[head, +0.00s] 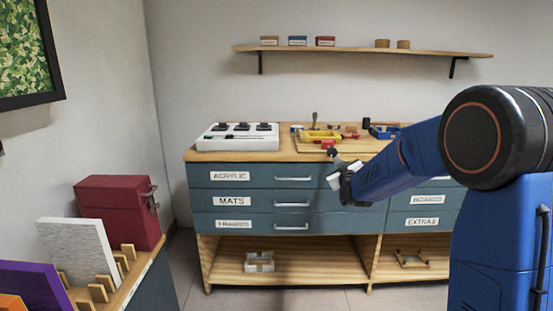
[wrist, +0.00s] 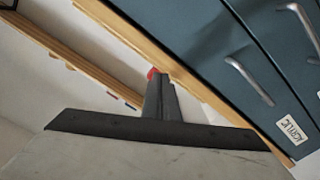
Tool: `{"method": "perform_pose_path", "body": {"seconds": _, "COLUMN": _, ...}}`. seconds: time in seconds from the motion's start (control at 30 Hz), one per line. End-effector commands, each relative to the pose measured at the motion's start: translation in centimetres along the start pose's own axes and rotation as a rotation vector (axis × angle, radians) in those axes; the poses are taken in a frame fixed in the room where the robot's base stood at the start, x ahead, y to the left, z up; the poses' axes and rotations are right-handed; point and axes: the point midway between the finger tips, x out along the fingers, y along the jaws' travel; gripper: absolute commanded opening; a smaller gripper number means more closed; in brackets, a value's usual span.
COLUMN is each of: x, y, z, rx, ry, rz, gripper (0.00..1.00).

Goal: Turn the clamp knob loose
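My gripper (head: 333,174) is held in front of the drawer cabinet, a little below the bench top. In the wrist view its dark fingers (wrist: 160,98) stand close together with no clear gap, and I see nothing held. A small red thing (wrist: 152,73) shows just past the fingertips, at the bench edge. In the head view a red piece (head: 328,144) lies at the front of the bench, just above a dark round knob-like shape (head: 332,153) by my gripper. I cannot tell whether this is the clamp knob or part of my gripper.
The bench top (head: 287,155) carries a white panel with black parts (head: 238,137), a yellow tray (head: 320,136) and a blue tray (head: 385,131). Blue drawers (head: 262,199) with bar handles lie below. A red box (head: 117,212) stands at left. Floor before the bench is clear.

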Motion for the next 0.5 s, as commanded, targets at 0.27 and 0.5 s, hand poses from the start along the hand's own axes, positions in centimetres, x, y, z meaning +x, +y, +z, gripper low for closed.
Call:
{"method": "perform_pose_path", "body": {"seconds": 0.27, "x": -0.01, "y": 0.68, "z": -0.16, "rx": -0.001, "ry": 0.001, "rz": 0.000, "gripper": 0.00}}
{"method": "perform_pose_path", "body": {"seconds": 0.5, "x": -0.01, "y": 1.16, "z": -0.36, "rx": -0.001, "ry": 0.002, "rz": 0.000, "gripper": 0.00}}
